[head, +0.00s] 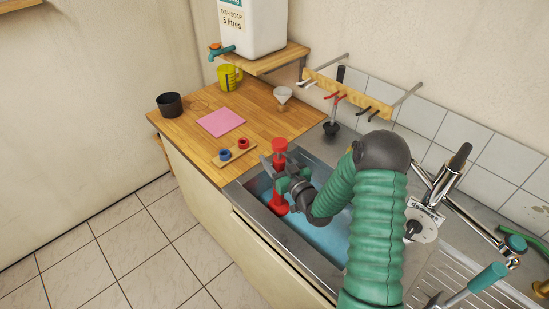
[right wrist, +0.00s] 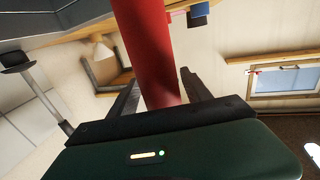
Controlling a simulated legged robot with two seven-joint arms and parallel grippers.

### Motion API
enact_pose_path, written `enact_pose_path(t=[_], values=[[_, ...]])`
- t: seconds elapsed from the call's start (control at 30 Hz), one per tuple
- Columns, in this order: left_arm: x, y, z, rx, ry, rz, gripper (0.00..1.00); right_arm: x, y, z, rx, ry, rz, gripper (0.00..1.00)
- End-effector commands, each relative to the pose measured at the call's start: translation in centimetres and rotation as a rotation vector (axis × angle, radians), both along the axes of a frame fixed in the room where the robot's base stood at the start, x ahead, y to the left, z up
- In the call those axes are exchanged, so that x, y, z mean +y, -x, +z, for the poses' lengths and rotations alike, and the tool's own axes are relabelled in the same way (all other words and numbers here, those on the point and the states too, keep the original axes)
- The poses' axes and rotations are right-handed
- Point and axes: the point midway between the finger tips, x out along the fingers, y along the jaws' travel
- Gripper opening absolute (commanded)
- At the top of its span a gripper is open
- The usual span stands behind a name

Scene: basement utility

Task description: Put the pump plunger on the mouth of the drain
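The red pump plunger (head: 279,146) stands roughly upright over the left part of the sink (head: 251,209), its lower red end low in the basin. My right gripper (head: 284,178) is around its middle. In the right wrist view the red shaft (right wrist: 150,50) passes between the two fingers of the gripper (right wrist: 160,95), which appear closed against it. The sink holds blue water (head: 325,232). The drain mouth cannot be made out; my right arm covers much of the basin. My left gripper is not in view.
A small black plunger (head: 332,128) stands behind the sink. The wooden counter holds a pink cloth (head: 221,122), black cup (head: 170,105), yellow jug (head: 229,77), and a board with blue and red rings (head: 243,144). The tap (head: 450,174) and a teal-handled tool (head: 488,277) are at right.

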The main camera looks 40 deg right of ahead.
Motion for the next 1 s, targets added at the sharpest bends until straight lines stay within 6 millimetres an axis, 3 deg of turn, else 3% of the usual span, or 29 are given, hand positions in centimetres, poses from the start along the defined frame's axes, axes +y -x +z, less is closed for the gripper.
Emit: enact_pose_path(t=[0.27, 0.37, 0.7, 0.83, 1.0], values=[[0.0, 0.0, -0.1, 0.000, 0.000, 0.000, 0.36, 0.1, 0.4, 0.0, 0.001, 0.001, 0.000, 0.57], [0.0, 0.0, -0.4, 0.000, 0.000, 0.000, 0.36, 0.4, 1.9, -0.1, 0.002, 0.001, 0.000, 0.57], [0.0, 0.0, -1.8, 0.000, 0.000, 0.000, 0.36, 1.7, 10.0, -0.1, 0.001, 0.000, -0.002, 0.57], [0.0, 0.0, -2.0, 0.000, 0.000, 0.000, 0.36, 2.0, 11.5, 0.0, 0.001, -0.001, 0.000, 0.57], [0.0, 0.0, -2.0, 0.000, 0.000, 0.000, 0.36, 2.1, 11.8, 0.1, 0.000, 0.000, 0.000, 0.57]])
